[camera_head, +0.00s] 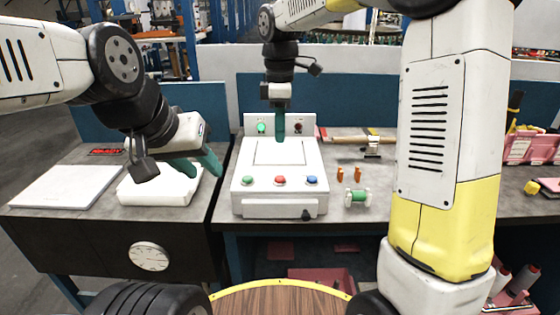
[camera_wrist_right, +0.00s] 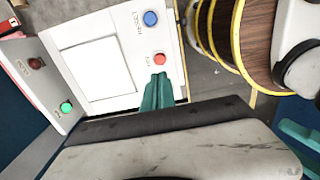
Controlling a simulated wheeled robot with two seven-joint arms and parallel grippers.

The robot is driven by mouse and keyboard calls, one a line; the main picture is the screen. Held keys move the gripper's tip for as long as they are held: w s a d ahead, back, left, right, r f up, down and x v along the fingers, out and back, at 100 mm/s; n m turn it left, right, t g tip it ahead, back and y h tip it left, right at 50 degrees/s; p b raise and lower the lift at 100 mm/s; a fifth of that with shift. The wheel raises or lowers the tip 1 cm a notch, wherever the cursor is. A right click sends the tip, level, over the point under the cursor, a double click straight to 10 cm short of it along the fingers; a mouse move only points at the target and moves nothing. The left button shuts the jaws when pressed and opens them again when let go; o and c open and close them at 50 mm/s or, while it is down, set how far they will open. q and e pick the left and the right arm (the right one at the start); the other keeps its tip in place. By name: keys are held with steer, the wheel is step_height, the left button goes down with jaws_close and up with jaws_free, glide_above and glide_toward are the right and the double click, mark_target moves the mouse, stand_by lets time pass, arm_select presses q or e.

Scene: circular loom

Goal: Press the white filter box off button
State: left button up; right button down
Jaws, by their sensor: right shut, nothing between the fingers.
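The white filter box (camera_head: 278,205) stands on the bench in the head view. Its front edge has a green button (camera_head: 248,180), a red button (camera_head: 280,180) and a blue button (camera_head: 311,180). The wrist view shows the red button (camera_wrist_right: 160,58) and blue button (camera_wrist_right: 151,18); the green one is hidden there. My right gripper (camera_head: 280,138) points down over the rear of the box, shut and empty. In the wrist view its teal fingers (camera_wrist_right: 159,78) appear just beside the red button; contact cannot be told. My left gripper (camera_head: 198,168) is open over a white block at left.
The box's upright back panel carries a lit green lamp (camera_head: 261,128) and a dark red lamp (camera_head: 298,128). A white block (camera_head: 150,190) and a flat white panel (camera_head: 65,186) lie at left. Orange pieces (camera_head: 350,174) and a green-ended spool (camera_head: 357,197) lie right of the box.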

mark_target(281, 178)
step_height(281, 178, down, 11)
steer(key=shift+f, duration=0.1)
stand_by(0.4)
steer(key=shift+s+d+f, duration=0.1)
steer(key=shift+s+f, duration=0.15)
steer(key=shift+f, duration=0.8)
steer(key=shift+r, duration=0.1)
steer(key=shift+w+r, duration=0.15)
steer(key=shift+r, duration=0.1)
step_height(281, 178, up, 15)
steer(key=shift+w+f, duration=0.15)
steer(key=shift+f, duration=0.05)
stand_by(0.8)
